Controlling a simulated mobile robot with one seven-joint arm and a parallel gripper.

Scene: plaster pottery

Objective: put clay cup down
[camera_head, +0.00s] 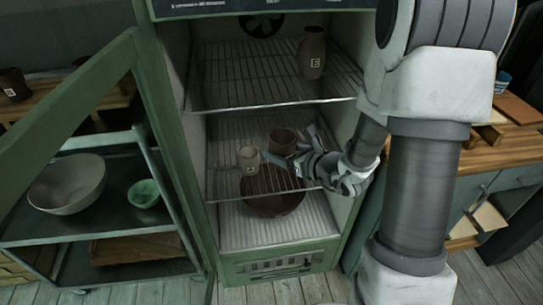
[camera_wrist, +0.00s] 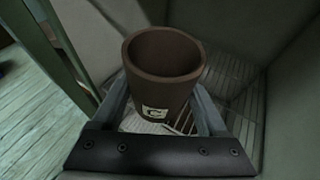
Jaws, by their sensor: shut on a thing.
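The brown clay cup (camera_head: 282,141) is inside the open green cabinet, at the level of the middle wire rack (camera_head: 232,128). In the wrist view the cup (camera_wrist: 166,75) is upright, with a pale label bearing a dark mark. My gripper (camera_head: 288,150) reaches in from the right and is shut on the cup. In the wrist view its two fingers (camera_wrist: 160,112) press on either side of the cup. The cup's base is hidden, so I cannot tell whether it touches the rack.
A pale labelled cup (camera_head: 249,159) stands on the rack, left of my gripper. A brown bowl (camera_head: 275,204) sits below. A brown vase (camera_head: 312,52) stands on the upper rack. The open door (camera_head: 75,100) is at left; cabinet walls are close on both sides.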

